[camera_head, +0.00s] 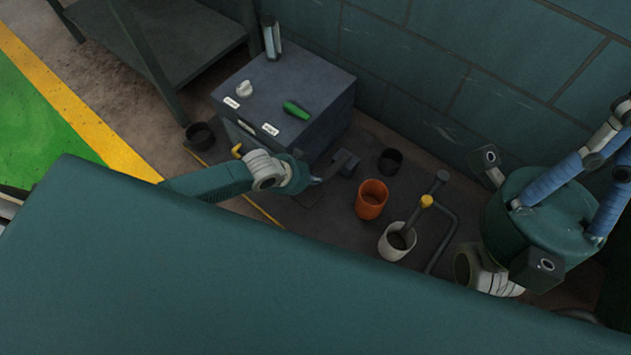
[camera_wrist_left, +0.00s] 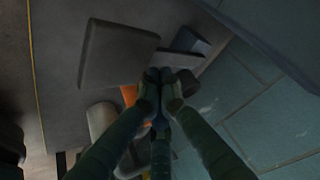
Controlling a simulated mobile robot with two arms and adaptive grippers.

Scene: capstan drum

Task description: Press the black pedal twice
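The black pedal shows in the head view as a dark flat pad (camera_head: 307,197), beside a small dark block (camera_head: 346,162) on the floor mat. In the left wrist view the pad (camera_wrist_left: 112,53) fills the upper middle, with the block (camera_wrist_left: 192,40) to its right. My left gripper (camera_head: 312,181) reaches in from the left and is over the pedal area. In its wrist view the fingertips (camera_wrist_left: 161,74) are close together, look shut and hold nothing visible. They are just past the pad's lower right corner; whether they touch it I cannot tell.
A grey control box (camera_head: 285,85) with a green handle stands behind the pedal. A teal surface (camera_head: 200,270) hides the foreground.

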